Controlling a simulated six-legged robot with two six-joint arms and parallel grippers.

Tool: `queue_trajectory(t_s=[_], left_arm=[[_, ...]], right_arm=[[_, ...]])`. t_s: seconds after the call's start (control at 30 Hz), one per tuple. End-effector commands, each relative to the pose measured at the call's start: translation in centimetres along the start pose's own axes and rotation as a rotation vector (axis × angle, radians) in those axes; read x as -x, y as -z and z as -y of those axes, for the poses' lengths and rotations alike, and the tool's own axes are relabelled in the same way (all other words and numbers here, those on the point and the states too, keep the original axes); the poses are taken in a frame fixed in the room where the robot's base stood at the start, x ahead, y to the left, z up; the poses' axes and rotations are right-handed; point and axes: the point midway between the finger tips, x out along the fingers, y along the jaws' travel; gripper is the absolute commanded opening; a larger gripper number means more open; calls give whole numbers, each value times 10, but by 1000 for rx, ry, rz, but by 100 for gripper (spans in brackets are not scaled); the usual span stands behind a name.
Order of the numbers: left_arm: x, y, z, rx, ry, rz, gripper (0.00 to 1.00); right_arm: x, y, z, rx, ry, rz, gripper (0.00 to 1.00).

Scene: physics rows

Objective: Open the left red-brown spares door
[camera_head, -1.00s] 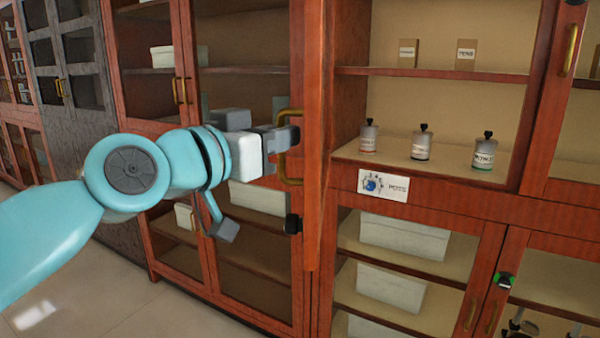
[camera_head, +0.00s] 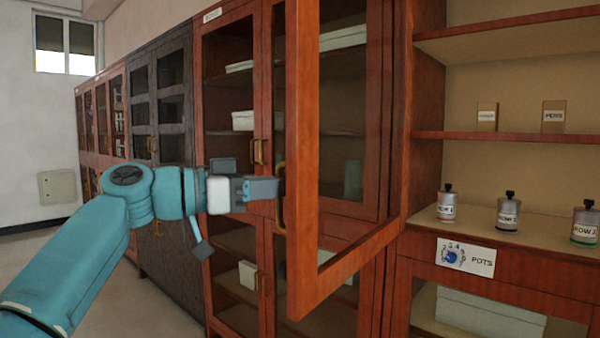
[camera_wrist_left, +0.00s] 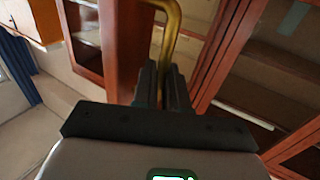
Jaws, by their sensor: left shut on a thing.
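The red-brown door (camera_head: 305,200) with a glass pane stands swung out from its cabinet, seen at a steep angle in the head view. Its brass handle (camera_head: 281,190) is on the edge nearest my left gripper (camera_head: 275,188). My left gripper is shut on the handle. In the left wrist view the fingers (camera_wrist_left: 163,85) close around the lower part of the brass handle (camera_wrist_left: 168,35). The fingertips are partly hidden behind the door edge in the head view. My right gripper is not in view.
Open shelves at right hold several labelled pots (camera_head: 508,212) above a POTS label (camera_head: 465,257) and small boxes (camera_head: 552,117). Neighbouring red-brown glass doors (camera_head: 235,100) and a dark cabinet (camera_head: 160,95) line the left. Floor (camera_head: 115,290) is clear at lower left.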

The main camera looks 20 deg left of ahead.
Motion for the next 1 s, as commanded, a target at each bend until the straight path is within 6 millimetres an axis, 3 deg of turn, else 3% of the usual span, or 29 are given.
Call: queue_trajectory(t_s=[0.03,0.1,0.3,0.9,0.93,1.0], left_arm=[[0,-3,15,19,-14,24,0],[5,-3,24,18,-39,24,0],[18,-6,44,14,-86,16,0],[26,-12,53,9,-112,7,0],[26,-12,53,9,-112,7,19],[26,-11,52,8,-112,6,38]], right_arm=[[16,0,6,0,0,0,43],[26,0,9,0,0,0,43],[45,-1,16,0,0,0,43],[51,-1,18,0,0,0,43],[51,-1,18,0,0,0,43],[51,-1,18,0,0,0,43]])
